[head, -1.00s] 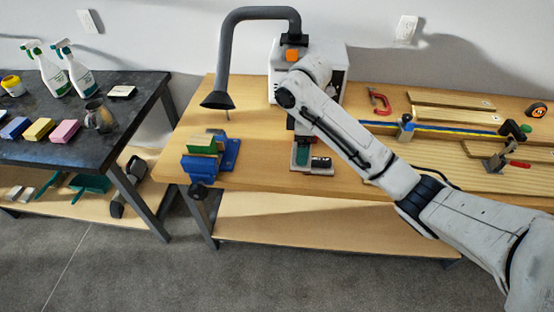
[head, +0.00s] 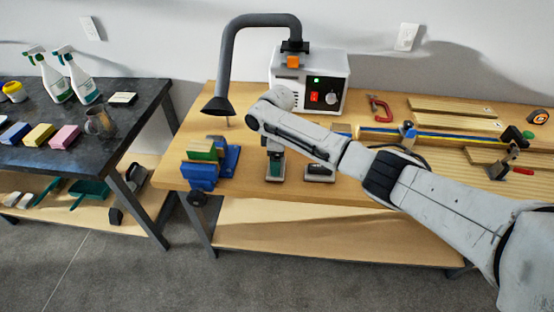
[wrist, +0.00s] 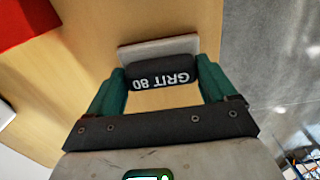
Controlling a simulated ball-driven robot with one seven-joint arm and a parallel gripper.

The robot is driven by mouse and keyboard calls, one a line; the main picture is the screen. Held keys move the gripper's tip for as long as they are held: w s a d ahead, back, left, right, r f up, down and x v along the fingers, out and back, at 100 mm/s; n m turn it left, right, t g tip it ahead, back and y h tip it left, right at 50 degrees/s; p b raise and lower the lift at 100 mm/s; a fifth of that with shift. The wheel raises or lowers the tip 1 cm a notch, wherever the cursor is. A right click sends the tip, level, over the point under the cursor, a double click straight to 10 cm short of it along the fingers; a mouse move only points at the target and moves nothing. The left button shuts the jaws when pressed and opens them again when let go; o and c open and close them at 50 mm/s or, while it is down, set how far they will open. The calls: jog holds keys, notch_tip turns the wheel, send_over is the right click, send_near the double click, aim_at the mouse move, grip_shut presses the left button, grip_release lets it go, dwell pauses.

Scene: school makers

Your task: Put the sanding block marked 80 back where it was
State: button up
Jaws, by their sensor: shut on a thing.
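The sanding block marked GRIT 80 (wrist: 160,78) is between the two green fingers of my gripper (wrist: 158,88) in the wrist view. It has a black top and a pale base. My gripper is shut on it. In the head view my gripper (head: 275,167) points down over the front part of the wooden bench (head: 345,187). The held block is mostly hidden there by the fingers, and I cannot tell whether it touches the bench. A second block, black and pale (head: 320,172), rests on the bench just right of my gripper.
A blue vise (head: 203,177) holding a green-and-yellow piece stands to the left. A white box with a red switch (head: 312,85) and a grey hose (head: 228,60) stand behind. Boards and clamps (head: 455,120) fill the right. The bench's front edge is close.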

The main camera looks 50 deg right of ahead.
jog(key=shift+f, duration=0.45)
jog(key=shift+f, duration=0.1)
jog(key=o, duration=1)
jog(key=shift+o, duration=0.2)
notch_tip(320, 180, up, 12)
jog(key=shift+b, duration=0.45)
